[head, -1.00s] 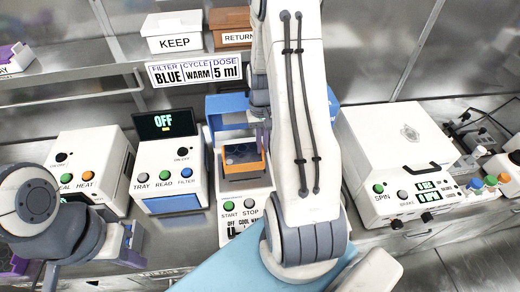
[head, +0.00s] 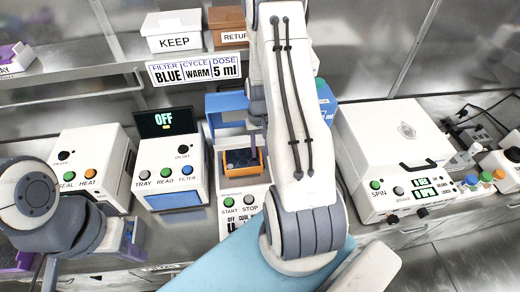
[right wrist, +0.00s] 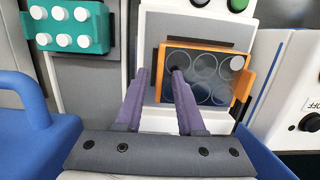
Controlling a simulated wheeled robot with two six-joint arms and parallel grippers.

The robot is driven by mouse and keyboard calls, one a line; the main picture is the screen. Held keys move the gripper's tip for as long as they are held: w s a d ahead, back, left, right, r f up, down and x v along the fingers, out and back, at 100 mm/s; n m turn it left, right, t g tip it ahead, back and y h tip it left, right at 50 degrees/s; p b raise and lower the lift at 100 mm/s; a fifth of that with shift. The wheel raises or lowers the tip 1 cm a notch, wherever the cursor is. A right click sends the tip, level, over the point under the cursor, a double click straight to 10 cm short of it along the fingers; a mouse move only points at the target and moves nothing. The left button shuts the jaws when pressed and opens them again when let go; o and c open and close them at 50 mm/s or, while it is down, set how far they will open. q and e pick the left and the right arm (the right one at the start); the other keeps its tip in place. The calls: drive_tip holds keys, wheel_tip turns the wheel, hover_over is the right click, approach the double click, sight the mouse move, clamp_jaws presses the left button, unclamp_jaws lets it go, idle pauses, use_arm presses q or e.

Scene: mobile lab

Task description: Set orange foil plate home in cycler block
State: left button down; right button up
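The orange foil plate (head: 262,160) has an orange rim and dark round wells. It lies at the block of the white cycler (head: 232,190), under the raised blue lid (head: 226,102). The right wrist view shows the plate (right wrist: 243,86) slightly askew to the dark slots around it; I cannot tell whether it is flush. My right gripper (right wrist: 160,75) is open and empty, its purple fingers apart. One fingertip overlaps the plate's left part in that view; contact is unclear. My left gripper (head: 128,238) is low at the left, away from the cycler.
A reader box (head: 170,170) with an OFF screen stands left of the cycler, and a heat-seal box (head: 85,160) further left. A spin machine (head: 395,150) stands right. A teal rack (right wrist: 68,27) with white caps shows in the right wrist view.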

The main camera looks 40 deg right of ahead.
wheel_tip(320, 180, up, 12)
drive_tip(key=w+b, duration=0.1)
drive_tip(key=b, duration=0.2)
drive_tip(key=shift+w+d, duration=0.3)
drive_tip(key=shift+d, duration=0.15)
drive_tip(key=s+a+r+n+t, duration=0.1)
drive_tip(key=s+a+r+n, duration=0.15)
drive_tip(key=a, duration=0.85)
drive_tip(key=s+a+r+n, duration=0.1)
drive_tip(key=a+r+n, duration=0.25)
drive_tip(key=a, duration=0.75)
drive_tip(key=s+a+r+n, duration=0.1)
drive_tip(key=s+a+n, duration=0.6)
drive_tip(key=s+a, duration=0.3)
drive_tip(key=s, duration=0.4)
drive_tip(key=shift+s, duration=0.2)
